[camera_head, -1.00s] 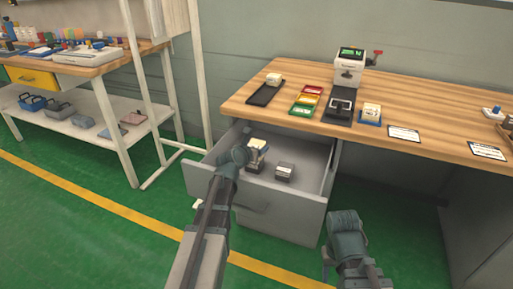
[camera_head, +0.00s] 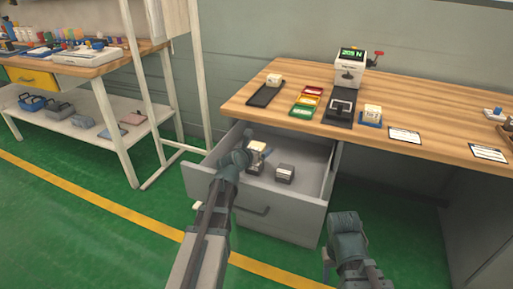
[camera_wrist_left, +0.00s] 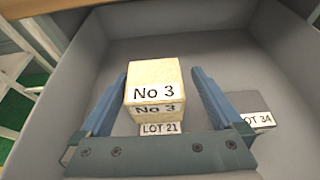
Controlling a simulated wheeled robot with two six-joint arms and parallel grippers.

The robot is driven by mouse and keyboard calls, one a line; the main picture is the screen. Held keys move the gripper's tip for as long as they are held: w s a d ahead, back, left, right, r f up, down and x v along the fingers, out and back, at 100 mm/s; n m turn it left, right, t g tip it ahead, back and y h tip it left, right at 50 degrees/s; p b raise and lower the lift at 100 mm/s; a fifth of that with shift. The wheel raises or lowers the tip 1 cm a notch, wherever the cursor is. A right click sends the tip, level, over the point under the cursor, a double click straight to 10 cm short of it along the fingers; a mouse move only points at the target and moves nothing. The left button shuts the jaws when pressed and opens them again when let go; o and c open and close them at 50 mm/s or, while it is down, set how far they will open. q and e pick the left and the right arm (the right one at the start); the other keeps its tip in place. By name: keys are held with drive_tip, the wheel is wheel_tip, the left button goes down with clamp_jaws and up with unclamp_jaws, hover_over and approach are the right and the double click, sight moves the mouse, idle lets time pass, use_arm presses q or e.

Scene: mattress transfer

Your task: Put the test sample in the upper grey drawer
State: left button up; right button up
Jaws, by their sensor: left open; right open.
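The test sample, a cream block labelled "No 3" (camera_wrist_left: 153,78), is in the open grey drawer (camera_head: 285,212). It also shows in the head view (camera_head: 257,145). It sits on or just above a grey block labelled "LOT 21" (camera_wrist_left: 160,129); contact between them is unclear. My left gripper (camera_head: 258,150) reaches into the drawer, open, with its fingers on either side of the sample; they also show in the left wrist view (camera_wrist_left: 160,75). My right gripper (camera_head: 335,225) is open and empty in front of the drawer's right side, its fingertips hard to see.
A dark block labelled "LOT 34" (camera_wrist_left: 240,137) lies to the right in the drawer. The wooden bench (camera_head: 300,130) above holds a tester (camera_head: 349,70) reading about 205 N, coloured trays (camera_head: 305,103) and other cream blocks (camera_head: 372,111). A bench with a shelf (camera_head: 80,125) stands left.

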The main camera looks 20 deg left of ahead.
use_arm(q)
drive_tip(key=p+v, duration=0.2)
drive_tip(key=v, duration=0.5)
drive_tip(key=shift+a+r, duration=0.2)
